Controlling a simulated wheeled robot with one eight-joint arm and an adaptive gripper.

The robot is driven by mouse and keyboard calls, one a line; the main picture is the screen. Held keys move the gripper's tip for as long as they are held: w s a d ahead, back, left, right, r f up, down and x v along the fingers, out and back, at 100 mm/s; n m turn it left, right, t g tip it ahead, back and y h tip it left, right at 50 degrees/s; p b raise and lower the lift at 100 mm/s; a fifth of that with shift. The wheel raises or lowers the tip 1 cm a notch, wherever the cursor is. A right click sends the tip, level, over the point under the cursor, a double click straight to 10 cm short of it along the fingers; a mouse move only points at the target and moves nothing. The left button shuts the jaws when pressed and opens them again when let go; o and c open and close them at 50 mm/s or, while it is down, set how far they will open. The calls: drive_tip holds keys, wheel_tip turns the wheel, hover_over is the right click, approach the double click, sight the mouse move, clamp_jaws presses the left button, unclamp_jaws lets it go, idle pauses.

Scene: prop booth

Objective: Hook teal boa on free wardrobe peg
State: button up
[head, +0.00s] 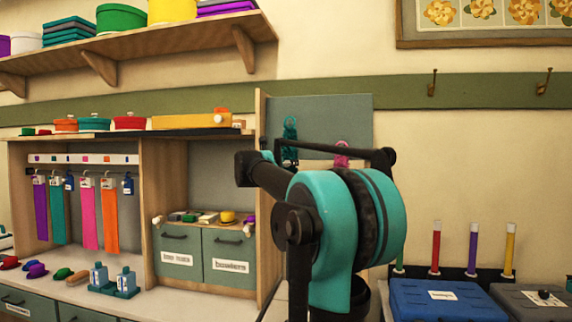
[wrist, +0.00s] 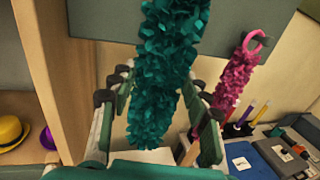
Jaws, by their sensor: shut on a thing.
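The teal boa (wrist: 168,60) hangs between the fingers of my gripper (wrist: 158,88) in the wrist view; its top runs out of that picture. In the head view a small part of the teal boa (head: 290,128) shows above my arm, in front of the grey-green wardrobe panel (head: 340,112). The pink boa (wrist: 236,78) hangs by a loop at the panel's right side; its top also shows in the head view (head: 341,152). My arm hides most of my gripper in the head view. I cannot make out a free peg in either view.
A wooden cabinet (head: 160,200) with hanging ribbons, hats and drawers stands to the left. Blue (head: 440,300) and grey boxes and colored tubes (head: 474,248) stand at the lower right. Two wall hooks (head: 432,84) are at the upper right. Open wall lies right of my arm.

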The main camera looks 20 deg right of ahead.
drive_tip(key=shift+w+d+f, duration=0.2)
drive_tip(key=shift+w+d, duration=0.35)
drive_tip(key=shift+w, duration=0.25)
drive_tip(key=shift+w+d+f, duration=0.2)
drive_tip(key=shift+w+d, duration=0.3)
drive_tip(key=shift+w, duration=0.3)
drive_tip(key=shift+w+d+f, duration=0.2)
drive_tip(key=shift+w+d, duration=0.35)
drive_tip(key=shift+w, duration=0.25)
